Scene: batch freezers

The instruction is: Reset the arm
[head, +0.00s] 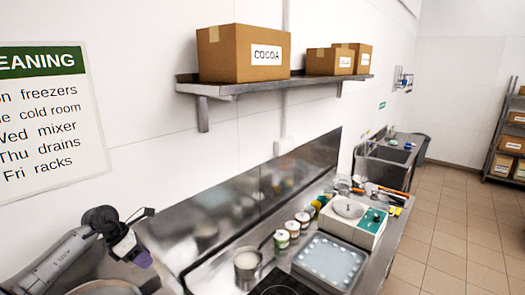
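My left arm comes in at the lower left of the head view, over a metal surface. My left gripper (141,213) is at its end, near the steel backsplash. Its dark fingers are small and seen at an angle, so I cannot tell whether they are open or shut. I see nothing clearly held in it. My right gripper is not in view.
A round metal vessel (105,288) is partly visible below my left arm. The counter to the right holds a metal pot (247,262), several jars, a pale blue tray (330,260) and a white-and-green device (352,215). Above, a wall shelf (240,87) bears cardboard boxes.

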